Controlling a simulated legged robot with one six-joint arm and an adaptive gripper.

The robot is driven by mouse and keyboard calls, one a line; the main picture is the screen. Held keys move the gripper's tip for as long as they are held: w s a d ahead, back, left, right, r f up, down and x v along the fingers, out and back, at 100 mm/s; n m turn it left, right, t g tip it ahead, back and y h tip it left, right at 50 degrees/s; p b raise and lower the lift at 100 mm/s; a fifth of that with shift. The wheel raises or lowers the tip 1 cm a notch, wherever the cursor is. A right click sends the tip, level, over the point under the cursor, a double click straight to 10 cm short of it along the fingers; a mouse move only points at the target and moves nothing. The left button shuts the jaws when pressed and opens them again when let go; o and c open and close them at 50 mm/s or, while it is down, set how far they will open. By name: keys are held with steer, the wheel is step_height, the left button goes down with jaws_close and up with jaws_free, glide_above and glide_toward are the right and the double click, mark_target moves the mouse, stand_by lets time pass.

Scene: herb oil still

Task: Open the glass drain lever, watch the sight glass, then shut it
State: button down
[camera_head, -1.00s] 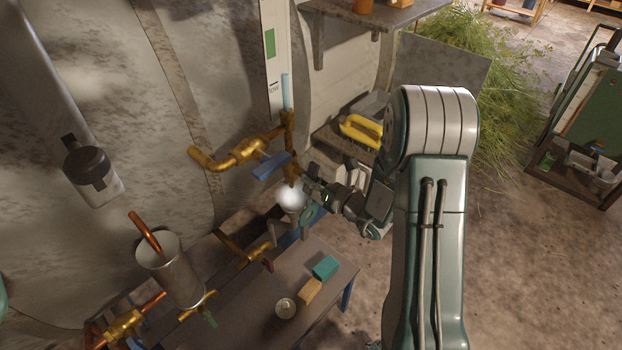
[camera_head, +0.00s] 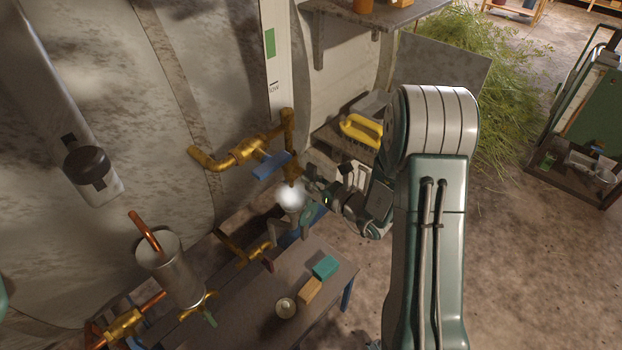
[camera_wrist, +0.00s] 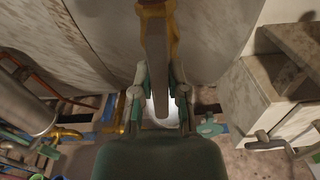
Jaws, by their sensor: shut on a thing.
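The sight glass (camera_head: 287,95) stands upright beside a white scale board marked LOW, above brass pipework; no blue column shows in it. A grey-brown lever (camera_wrist: 155,60), which I take for the glass drain lever, hangs from a brass fitting (camera_wrist: 157,8) in the wrist view. My gripper (camera_wrist: 158,97) is shut on it, one finger on each side; it also shows in the head view (camera_head: 308,188), just right of the brass outlet. A white glow (camera_head: 290,196) lies below the outlet. The lever's held part is hard to make out in the head view.
A blue lever (camera_head: 271,165) sits on the brass pipe left of my gripper. Below is a bench (camera_head: 250,318) with teal and tan blocks and a small round cup (camera_head: 285,308). A metal can (camera_head: 172,270) stands left. Open floor lies right of my arm.

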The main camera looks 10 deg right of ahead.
steer(key=c, duration=0.6)
jaws_free()
steer(key=shift+f, duration=0.2)
steer(key=shift+c, duration=0.2)
steer(key=shift+r, duration=0.1)
steer(key=v, duration=1.2)
steer(key=shift+w, duration=0.15)
